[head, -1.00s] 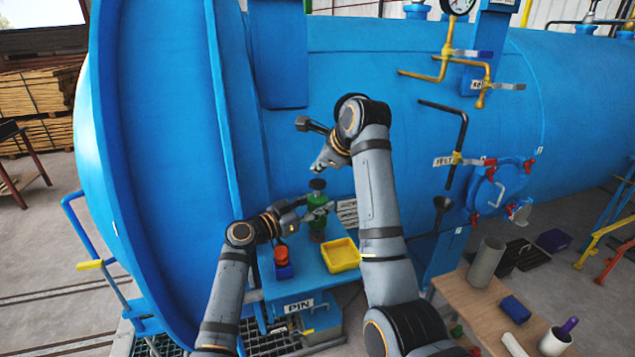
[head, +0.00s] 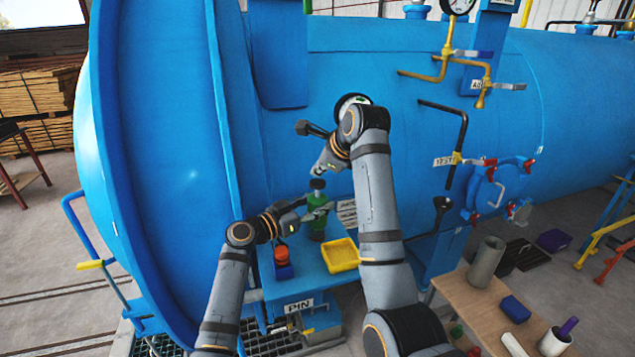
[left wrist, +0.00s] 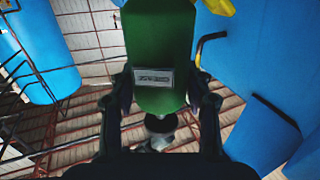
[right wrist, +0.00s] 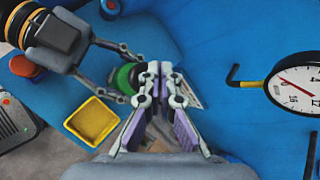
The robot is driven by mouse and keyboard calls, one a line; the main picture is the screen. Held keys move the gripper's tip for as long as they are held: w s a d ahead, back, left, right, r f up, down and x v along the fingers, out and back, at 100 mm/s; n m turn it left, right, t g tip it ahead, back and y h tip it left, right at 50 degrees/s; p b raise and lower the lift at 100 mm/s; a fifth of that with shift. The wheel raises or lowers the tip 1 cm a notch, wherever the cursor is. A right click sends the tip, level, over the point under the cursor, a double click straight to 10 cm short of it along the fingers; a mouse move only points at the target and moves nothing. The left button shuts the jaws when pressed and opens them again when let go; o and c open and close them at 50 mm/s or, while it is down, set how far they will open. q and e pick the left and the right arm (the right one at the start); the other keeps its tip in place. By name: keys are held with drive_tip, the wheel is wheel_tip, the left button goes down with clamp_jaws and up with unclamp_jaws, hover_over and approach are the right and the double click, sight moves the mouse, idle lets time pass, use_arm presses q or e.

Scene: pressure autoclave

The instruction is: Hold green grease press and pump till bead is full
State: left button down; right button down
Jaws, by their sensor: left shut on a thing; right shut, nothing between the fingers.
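The green grease press (head: 317,228) stands upright on the blue shelf (head: 307,278), with a dark round knob (head: 317,184) on top. My left gripper (head: 318,212) is shut around its green body from the left. In the left wrist view the press body (left wrist: 160,45), with a small label, sits between the fingers (left wrist: 162,100). My right gripper (head: 318,174) is shut and empty just above the knob. In the right wrist view its fingers (right wrist: 157,72) partly cover the press (right wrist: 123,78); I cannot tell whether they touch the knob. I cannot make out a grease bead.
A yellow tray (head: 342,256) stands right of the press, and a red-topped blue item (head: 282,262) stands left of it. The blue autoclave wall (head: 375,85) rises behind. A pressure gauge (right wrist: 298,85) shows in the right wrist view. A wooden table (head: 475,310) with several items is at lower right.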

sight(318, 182)
drive_tip(key=shift+f, duration=0.1)
idle(0.5)
drive_tip(key=shift+f, duration=0.3)
drive_tip(key=shift+f, duration=1.35)
idle(0.9)
drive_tip(key=shift+r, duration=1.75)
drive_tip(key=shift+r, duration=2.5)
use_arm(q)
drive_tip(key=c, duration=0.5)
unclamp_jaws()
